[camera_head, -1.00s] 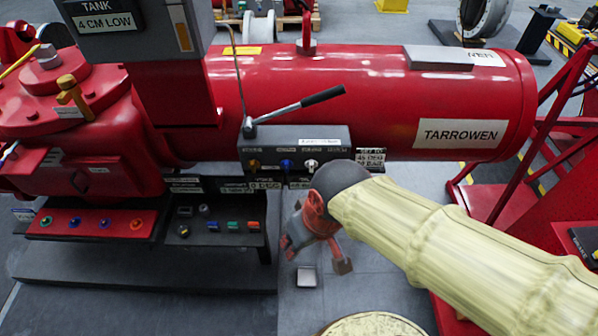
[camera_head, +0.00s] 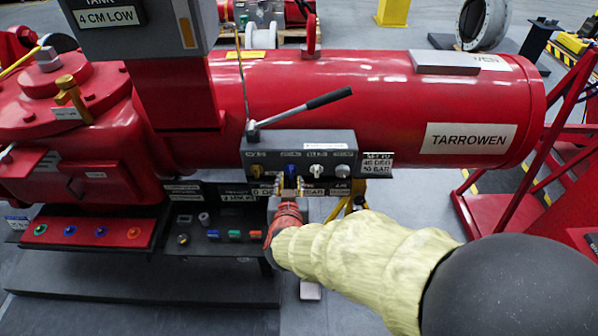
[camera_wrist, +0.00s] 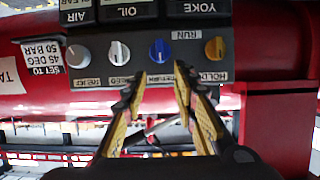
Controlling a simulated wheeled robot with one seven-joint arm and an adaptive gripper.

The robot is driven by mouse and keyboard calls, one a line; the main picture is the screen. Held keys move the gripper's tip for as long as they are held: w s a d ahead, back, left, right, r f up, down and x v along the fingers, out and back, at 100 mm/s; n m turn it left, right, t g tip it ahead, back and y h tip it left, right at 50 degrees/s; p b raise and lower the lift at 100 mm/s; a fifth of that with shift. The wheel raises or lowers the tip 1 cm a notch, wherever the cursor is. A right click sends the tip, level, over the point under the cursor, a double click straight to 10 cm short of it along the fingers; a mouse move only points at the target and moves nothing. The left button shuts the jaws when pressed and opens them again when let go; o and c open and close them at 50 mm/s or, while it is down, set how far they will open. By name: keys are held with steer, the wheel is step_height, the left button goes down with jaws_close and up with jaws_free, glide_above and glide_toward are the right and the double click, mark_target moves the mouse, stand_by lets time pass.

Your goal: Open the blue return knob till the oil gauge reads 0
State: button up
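The blue knob (camera_wrist: 159,52) is on a dark control block (camera_head: 245,160), in a row with orange, white and grey knobs. My gripper (camera_wrist: 158,82) is open and empty. Its two yellow-padded fingers point at the blue knob, one to each side, just short of it; contact is not visible. In the head view my gripper (camera_head: 291,188) partly covers the readout plates below the block. An OIL label (camera_wrist: 127,12) shows, but I cannot read its gauge.
A hand lever (camera_head: 300,106) rises from the block. The white knob (camera_wrist: 119,53) and orange knob (camera_wrist: 214,49) flank the blue one closely. A red cylinder (camera_head: 385,100) lies behind. A panel of coloured buttons (camera_head: 225,235) is below left.

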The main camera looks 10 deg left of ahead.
mark_target(291, 169)
steer(key=b+x, duration=0.2)
steer(key=x, duration=0.5)
steer(key=shift+w+a+f+b, duration=0.15)
steer(key=shift+w+b, duration=0.1)
steer(key=shift+b, duration=0.1)
steer(key=c, duration=0.3)
steer(key=c, duration=0.4)
jaws_close()
